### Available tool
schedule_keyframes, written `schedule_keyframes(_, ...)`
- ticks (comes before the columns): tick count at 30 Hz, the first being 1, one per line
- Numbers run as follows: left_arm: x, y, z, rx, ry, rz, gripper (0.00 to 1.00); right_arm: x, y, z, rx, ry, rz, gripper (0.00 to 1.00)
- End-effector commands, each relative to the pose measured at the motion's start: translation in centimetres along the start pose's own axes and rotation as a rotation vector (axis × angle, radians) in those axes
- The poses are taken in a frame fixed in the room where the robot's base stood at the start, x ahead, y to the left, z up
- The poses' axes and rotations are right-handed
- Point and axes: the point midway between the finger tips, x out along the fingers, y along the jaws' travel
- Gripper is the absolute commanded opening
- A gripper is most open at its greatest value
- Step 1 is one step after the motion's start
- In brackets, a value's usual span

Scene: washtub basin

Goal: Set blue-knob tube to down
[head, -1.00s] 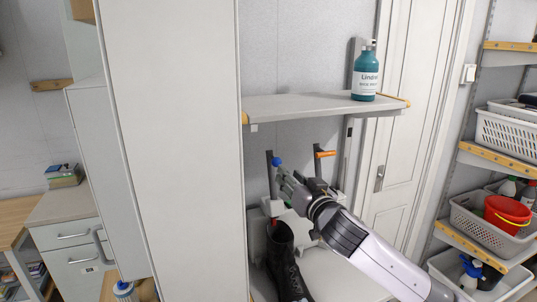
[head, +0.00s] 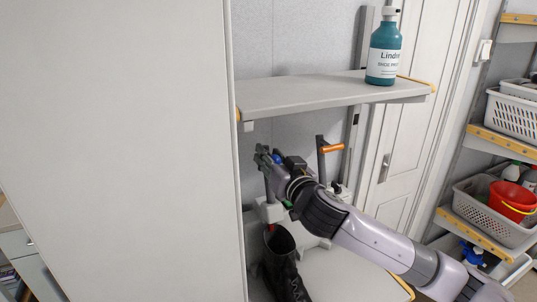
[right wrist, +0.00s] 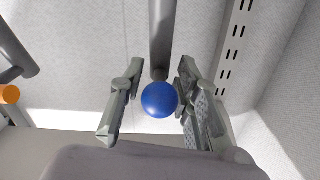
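The blue knob (head: 277,159) is at the end of a grey tube, seen mostly behind my right gripper (head: 265,156) in the head view. In the right wrist view the blue knob (right wrist: 160,99) sits between the two open fingers of my right gripper (right wrist: 152,108). It is close to the right finger, with a clear gap to the left one; I cannot tell whether it touches. The grey tube (right wrist: 162,38) runs up from the knob in that view. My left gripper is not in view.
A second tube with an orange knob (head: 331,148) stands to the right. A black boot (head: 284,268) stands below the gripper. A shelf (head: 300,94) with a teal bottle (head: 383,55) is above. A tall white panel (head: 120,150) closes off the left.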

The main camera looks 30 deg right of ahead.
Motion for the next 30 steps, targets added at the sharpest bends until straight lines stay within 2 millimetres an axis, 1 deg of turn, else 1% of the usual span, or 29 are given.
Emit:
schedule_keyframes(3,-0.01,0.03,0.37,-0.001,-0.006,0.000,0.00,0.01,0.01,0.00,0.000,0.000,0.000,0.29)
schedule_keyframes(7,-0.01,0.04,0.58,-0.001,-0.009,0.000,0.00,0.02,0.02,0.01,0.000,0.000,0.000,0.20)
schedule_keyframes(16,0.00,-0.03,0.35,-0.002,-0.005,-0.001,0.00,0.02,0.03,0.03,0.000,-0.001,0.001,0.01)
schedule_keyframes(30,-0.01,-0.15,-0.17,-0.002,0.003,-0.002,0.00,0.02,-0.02,0.02,0.001,0.000,-0.001,0.00)
